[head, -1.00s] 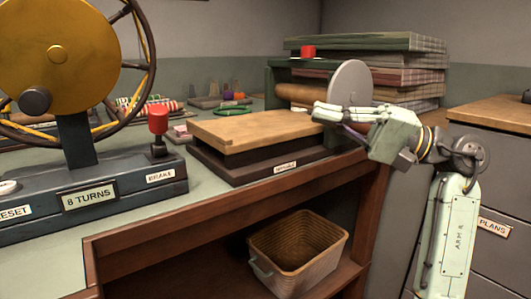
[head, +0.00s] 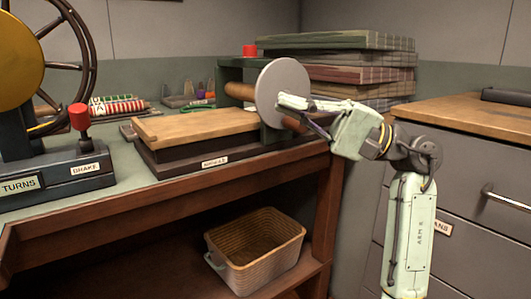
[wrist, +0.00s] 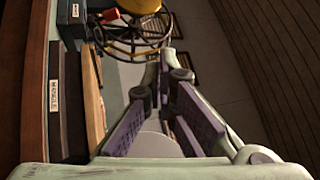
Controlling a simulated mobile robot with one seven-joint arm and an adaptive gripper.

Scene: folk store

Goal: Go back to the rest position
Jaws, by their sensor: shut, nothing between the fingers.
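My gripper (head: 283,102) is in front of the grey round disc (head: 270,88) at the right end of the wooden-topped press base (head: 200,126). Its fingers point left and hold nothing. I cannot tell whether the fingertips touch the disc. In the wrist view my gripper (wrist: 165,65) has its long purple-padded fingers converging at the tips, with the spoked wheel (wrist: 135,30) beyond them.
A wicker basket (head: 255,250) sits on the lower shelf. Folded plaid cloths (head: 350,75) are stacked behind my arm. A drawer cabinet (head: 460,180) stands close at the right. A red-knobbed brake lever (head: 80,117) stands at the left.

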